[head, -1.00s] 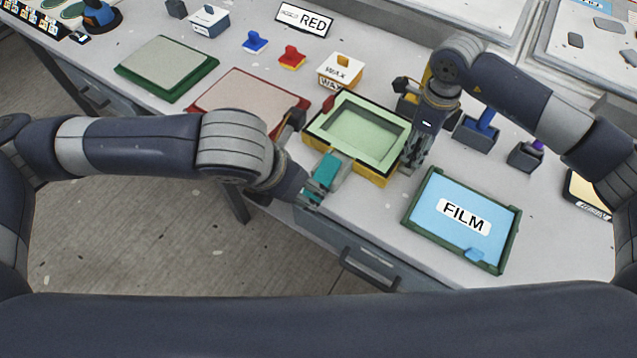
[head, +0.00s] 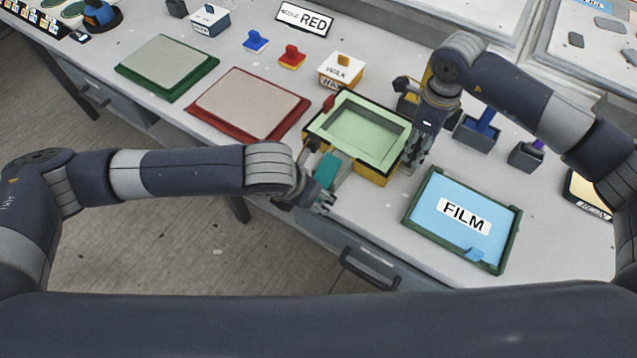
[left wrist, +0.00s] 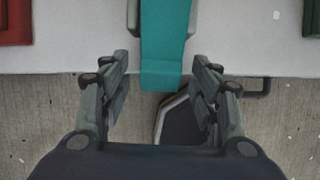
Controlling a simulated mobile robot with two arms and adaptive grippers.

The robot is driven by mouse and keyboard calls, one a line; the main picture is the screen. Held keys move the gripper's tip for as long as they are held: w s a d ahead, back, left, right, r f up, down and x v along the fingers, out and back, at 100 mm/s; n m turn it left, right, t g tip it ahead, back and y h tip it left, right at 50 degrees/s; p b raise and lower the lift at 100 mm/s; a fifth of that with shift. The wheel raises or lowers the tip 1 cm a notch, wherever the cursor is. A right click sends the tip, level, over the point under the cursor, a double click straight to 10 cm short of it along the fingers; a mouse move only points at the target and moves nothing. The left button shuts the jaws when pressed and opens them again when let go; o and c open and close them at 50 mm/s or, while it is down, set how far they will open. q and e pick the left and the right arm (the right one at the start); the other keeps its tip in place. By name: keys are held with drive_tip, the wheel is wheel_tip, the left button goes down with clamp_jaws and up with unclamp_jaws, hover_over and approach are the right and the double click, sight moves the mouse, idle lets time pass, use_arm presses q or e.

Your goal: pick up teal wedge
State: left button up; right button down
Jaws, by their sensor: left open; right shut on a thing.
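The teal wedge (head: 328,172) is at the front edge of the table, beside the front left side of the yellow-based mould (head: 372,172). My left gripper (head: 320,181) is open with its fingers on either side of the wedge. In the left wrist view the wedge (left wrist: 165,45) comes down from the top, its near end between the open fingertips (left wrist: 160,82) and past the table edge in the picture; I see no finger touching it. My right gripper (head: 414,158) is shut at the right rim of the pale green mould part (head: 362,130); the contact is partly hidden.
A blue FILM tray (head: 462,215) lies right of the mould. A red-framed panel (head: 250,103) and a green-framed panel (head: 166,67) lie to the left. A wax box (head: 341,70) and dark holders (head: 478,134) stand behind. A drawer handle (head: 370,268) juts out below the table edge.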

use_arm(q)
drive_tip(key=c, duration=1.2)
drive_tip(key=shift+c, duration=0.2)
wheel_tip(320, 180, up, 9)
drive_tip(key=shift+f, duration=0.1)
drive_tip(key=shift+w+r, duration=0.1)
drive_tip(key=shift+r, duration=0.15)
drive_tip(key=shift+w+a+f+g+y, duration=0.1)
drive_tip(key=shift+w+f+g+y, duration=0.15)
drive_tip(key=shift+f+g+y, duration=0.25)
drive_tip(key=shift+w+a+f+g+y, duration=0.1)
drive_tip(key=shift+w+f+g+y, duration=0.2)
drive_tip(key=shift+f+g, duration=0.3)
drive_tip(key=shift+f+g+y, duration=0.2)
drive_tip(key=shift+g+y, duration=0.1)
drive_tip(key=shift+g, duration=0.2)
drive_tip(key=shift+s+f+g+y, duration=0.15)
drive_tip(key=shift+f+g+y, duration=0.1)
drive_tip(key=shift+g+y, duration=0.5)
drive_tip(key=shift+s+d+r+g+y, duration=0.2)
drive_tip(key=shift+s+g+y, duration=0.3)
drive_tip(key=shift+g, duration=0.45)
drive_tip(key=shift+w, duration=0.1)
